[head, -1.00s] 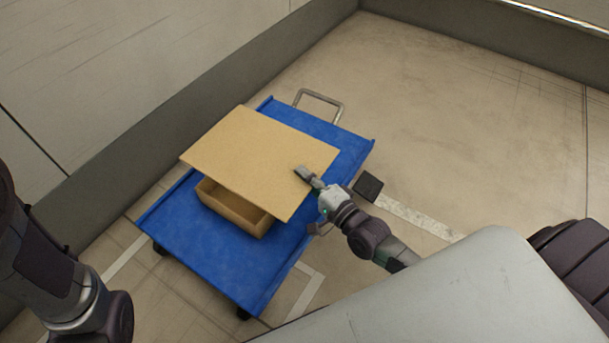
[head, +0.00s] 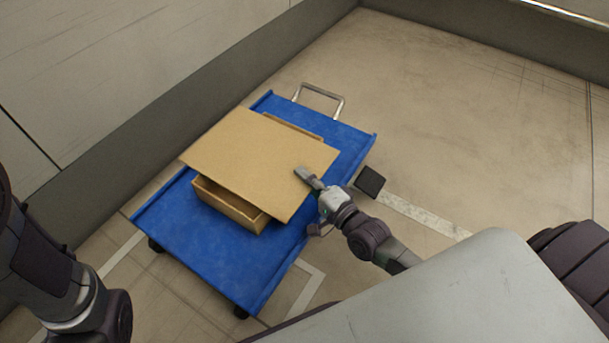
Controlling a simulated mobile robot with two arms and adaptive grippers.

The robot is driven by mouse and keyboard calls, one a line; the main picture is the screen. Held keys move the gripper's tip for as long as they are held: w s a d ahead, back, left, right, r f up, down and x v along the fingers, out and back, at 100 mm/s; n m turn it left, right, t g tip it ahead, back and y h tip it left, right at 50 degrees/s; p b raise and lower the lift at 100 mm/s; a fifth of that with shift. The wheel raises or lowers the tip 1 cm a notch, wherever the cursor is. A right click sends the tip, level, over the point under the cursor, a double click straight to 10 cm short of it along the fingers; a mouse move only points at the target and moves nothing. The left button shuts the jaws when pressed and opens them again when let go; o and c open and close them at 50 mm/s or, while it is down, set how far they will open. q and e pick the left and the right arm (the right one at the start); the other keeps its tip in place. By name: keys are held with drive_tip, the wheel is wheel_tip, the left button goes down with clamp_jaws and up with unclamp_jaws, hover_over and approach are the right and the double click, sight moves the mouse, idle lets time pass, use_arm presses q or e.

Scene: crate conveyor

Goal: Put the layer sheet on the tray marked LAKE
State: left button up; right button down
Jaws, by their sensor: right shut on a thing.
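The layer sheet (head: 255,160) is a flat tan board, held over a tan open tray (head: 222,205) on a blue cart. The sheet covers most of the tray. The tray's near wall and a strip of its far rim (head: 293,127) show past the sheet's edges. I see no LAKE marking on the parts in view. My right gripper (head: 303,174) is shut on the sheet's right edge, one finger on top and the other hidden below. Whether the sheet touches the tray rim is unclear. My left arm shows at the left, but its gripper is out of view.
The blue cart (head: 190,252) has a metal handle (head: 320,97) at its far end and bare deck around the tray. A low grey wall (head: 150,125) runs behind it. A small dark plate (head: 370,181) is right of the cart. The floor at the upper right is clear.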

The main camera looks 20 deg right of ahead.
drive_tip(key=shift+f, duration=0.45)
drive_tip(key=c, duration=1.2)
unclamp_jaws()
drive_tip(key=shift+v, duration=6)
